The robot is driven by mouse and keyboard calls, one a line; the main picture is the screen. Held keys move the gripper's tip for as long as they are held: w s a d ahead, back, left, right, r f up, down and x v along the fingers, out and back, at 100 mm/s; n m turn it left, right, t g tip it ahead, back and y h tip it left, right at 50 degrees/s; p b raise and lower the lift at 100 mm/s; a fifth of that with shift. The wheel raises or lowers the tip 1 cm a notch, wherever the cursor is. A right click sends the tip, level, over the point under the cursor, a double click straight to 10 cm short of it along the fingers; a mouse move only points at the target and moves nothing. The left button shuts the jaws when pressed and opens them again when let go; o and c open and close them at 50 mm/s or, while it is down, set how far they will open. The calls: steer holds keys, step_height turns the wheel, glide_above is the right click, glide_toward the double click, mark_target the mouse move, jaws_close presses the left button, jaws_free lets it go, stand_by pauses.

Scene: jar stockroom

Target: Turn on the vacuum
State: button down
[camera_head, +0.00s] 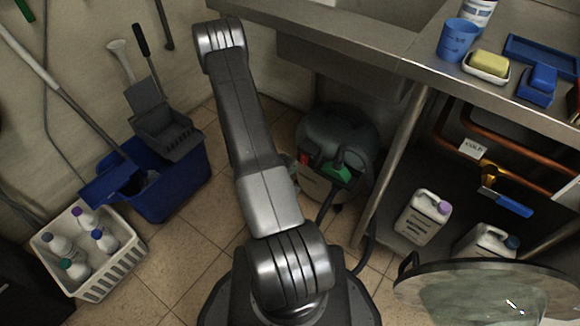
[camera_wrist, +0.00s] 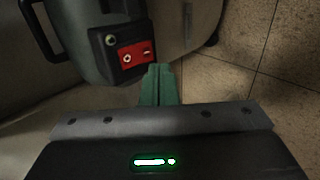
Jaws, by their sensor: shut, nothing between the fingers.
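The vacuum (camera_head: 338,128) is a dark rounded canister with a paler lower body, standing on the floor under the sink counter. My arm partly covers it in the head view. In the wrist view its red rocker switch (camera_wrist: 136,54) sits on a black panel (camera_wrist: 104,46), with a circle mark at left and a line mark at right. I cannot tell which side is pressed in. My gripper (camera_wrist: 158,70) has green fingers, shut and empty, with tips just below the switch in the picture. Whether they touch it is unclear. The head view does not clearly show my gripper.
A blue mop bucket (camera_head: 185,185) and a white crate (camera_head: 95,285) of bottles stand at left. A counter leg (camera_head: 390,170) is right of the vacuum. Jugs (camera_head: 422,217) stand under the counter. Tiled floor shows between.

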steer(key=p+v, duration=0.2)
steer(key=v, duration=0.7)
steer(key=shift+r+p, duration=0.3)
steer(key=shift+w+d+f, duration=0.1)
steer(key=shift+d, duration=0.05)
